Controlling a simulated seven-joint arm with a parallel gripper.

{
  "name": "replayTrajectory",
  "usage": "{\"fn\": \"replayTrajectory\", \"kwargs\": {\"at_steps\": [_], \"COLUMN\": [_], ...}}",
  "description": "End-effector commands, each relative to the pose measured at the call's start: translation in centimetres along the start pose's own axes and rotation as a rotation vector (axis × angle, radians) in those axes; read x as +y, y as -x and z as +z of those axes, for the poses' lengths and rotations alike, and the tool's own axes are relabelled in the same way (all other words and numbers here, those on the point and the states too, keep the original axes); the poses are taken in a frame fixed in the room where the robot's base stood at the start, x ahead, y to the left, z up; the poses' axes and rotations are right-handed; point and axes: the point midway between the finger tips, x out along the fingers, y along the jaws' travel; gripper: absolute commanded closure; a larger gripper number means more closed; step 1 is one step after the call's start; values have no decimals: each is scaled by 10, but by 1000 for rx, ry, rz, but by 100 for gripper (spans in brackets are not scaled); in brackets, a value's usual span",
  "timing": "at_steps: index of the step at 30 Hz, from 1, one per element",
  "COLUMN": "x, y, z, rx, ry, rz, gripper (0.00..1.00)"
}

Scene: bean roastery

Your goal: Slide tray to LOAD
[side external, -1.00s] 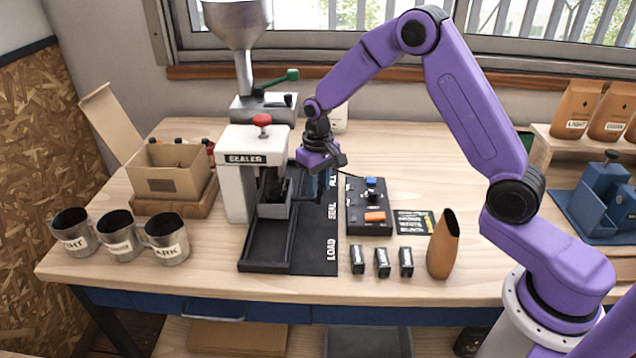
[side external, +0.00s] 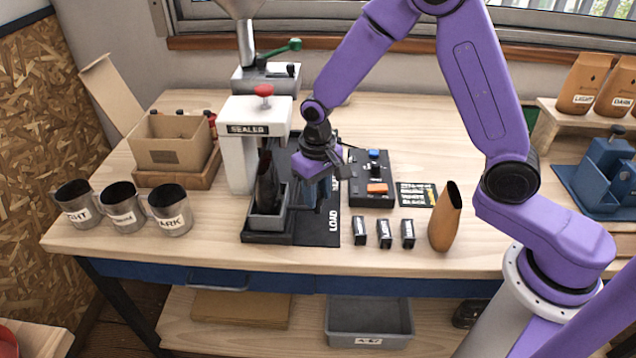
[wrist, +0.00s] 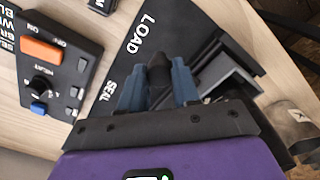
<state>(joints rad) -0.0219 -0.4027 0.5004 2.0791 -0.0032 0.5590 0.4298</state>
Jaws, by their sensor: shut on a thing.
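The grey tray (side external: 268,222) sits on the dark slide rail (side external: 262,238), near its front end and level with the white LOAD lettering (side external: 333,221). A dark bag (side external: 265,184) stands upright in the tray. My gripper (side external: 318,196) is at the tray's right side, low over the black plate. In the wrist view, its blue fingers are shut on a dark knob-like handle (wrist: 158,72), with the grey tray (wrist: 228,72) right beside it. The join between handle and tray is hard to see.
The white sealer (side external: 243,150) stands behind the tray. A control box (side external: 372,195) and small labelled blocks (side external: 383,235) lie to the right, with a brown pouch (side external: 445,220) beyond. Labelled metal cups (side external: 122,210) stand left. Bare table lies between cups and rail.

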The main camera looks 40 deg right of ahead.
Motion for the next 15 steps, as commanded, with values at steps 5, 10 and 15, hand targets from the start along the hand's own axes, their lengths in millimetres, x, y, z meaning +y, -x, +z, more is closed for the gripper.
{"fn": "replayTrajectory", "kwargs": {"at_steps": [5,10,15], "x": [-5,-6,-4], "y": [0,0,0], "z": [3,4,3], "rx": [-3,-5,-4], "ry": [5,6,5], "rz": [-3,-2,-1], "gripper": [100,53,43]}}
